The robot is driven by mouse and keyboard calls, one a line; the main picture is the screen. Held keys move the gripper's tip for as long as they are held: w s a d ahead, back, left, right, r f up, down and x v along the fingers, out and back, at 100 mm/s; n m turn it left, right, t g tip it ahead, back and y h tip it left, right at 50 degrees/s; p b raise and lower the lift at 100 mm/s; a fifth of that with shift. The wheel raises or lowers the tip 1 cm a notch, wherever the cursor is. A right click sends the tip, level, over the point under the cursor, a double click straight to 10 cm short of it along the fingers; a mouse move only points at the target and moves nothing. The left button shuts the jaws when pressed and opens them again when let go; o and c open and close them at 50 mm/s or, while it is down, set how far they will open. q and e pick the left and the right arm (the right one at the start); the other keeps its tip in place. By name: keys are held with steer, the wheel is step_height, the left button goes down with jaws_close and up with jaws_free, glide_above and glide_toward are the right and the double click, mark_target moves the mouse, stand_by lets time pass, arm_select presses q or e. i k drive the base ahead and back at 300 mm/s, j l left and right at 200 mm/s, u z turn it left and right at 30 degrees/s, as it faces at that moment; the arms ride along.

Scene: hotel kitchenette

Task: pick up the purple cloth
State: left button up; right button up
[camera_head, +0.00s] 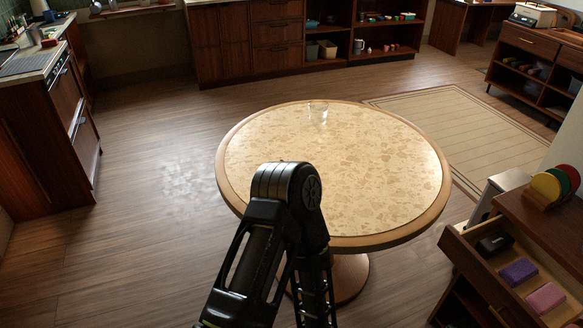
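The purple cloth (519,271) is a small folded block. It lies in the open drawer (466,258) of the wooden cabinet at the lower right. A pink folded cloth (546,297) lies in the same drawer on the near side of it, and a black item (493,243) lies on its far side. One of my black arms shows at the bottom centre with its bent joint up in front of the round table. Neither gripper is in view, so I cannot tell their state. Nothing visible touches the purple cloth.
A round table (404,212) stands in the middle with a clear glass (318,112) near its far edge. A rack of coloured discs (555,184) stands on the cabinet top (545,222). A grey-white box-like object (507,182) is beside the drawer. The floor at left is clear.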

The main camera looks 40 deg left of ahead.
mark_target(520, 271)
steer(key=i+l+u, duration=0.25)
steer(key=u, duration=0.2)
steer(key=i+l+u, duration=0.2)
steer(key=l+u, duration=0.25)
steer(key=i+l+u, duration=0.15)
steer(key=u, duration=0.3)
steer(key=k+l+z, duration=0.1)
steer(key=z, duration=1.25)
steer(key=k+l+z, duration=0.1)
steer(key=z, duration=1.55)
steer(key=k+j, duration=0.5)
steer(key=j, duration=0.2)
